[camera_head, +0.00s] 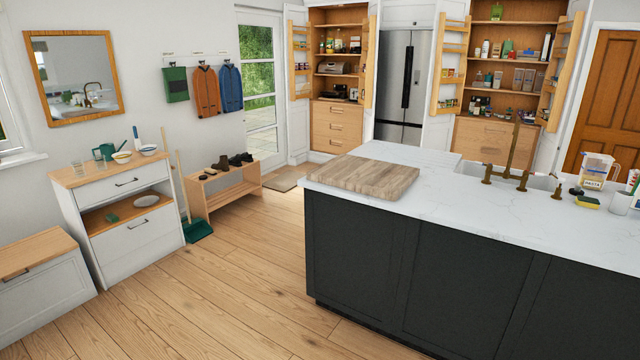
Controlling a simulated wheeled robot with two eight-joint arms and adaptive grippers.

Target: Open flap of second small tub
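Neither of my grippers is in view. No small tub with a flap can be made out for certain. Small items stand in the wooden door rack (452,47) on the left door of the right pantry cupboard and in the rack (558,67) on its right door. They are too small to tell apart. The left pantry cupboard also has door racks, one on its left door (300,46) and one on its right door (370,62). A clear labelled container (597,170) stands on the worktop at the right.
A dark island (400,270) with a white worktop (470,205) fills the front right. A wooden board (365,177) lies on it, and a brass tap (510,160) rises behind. A bench (225,190) and drawer unit (115,210) line the left wall.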

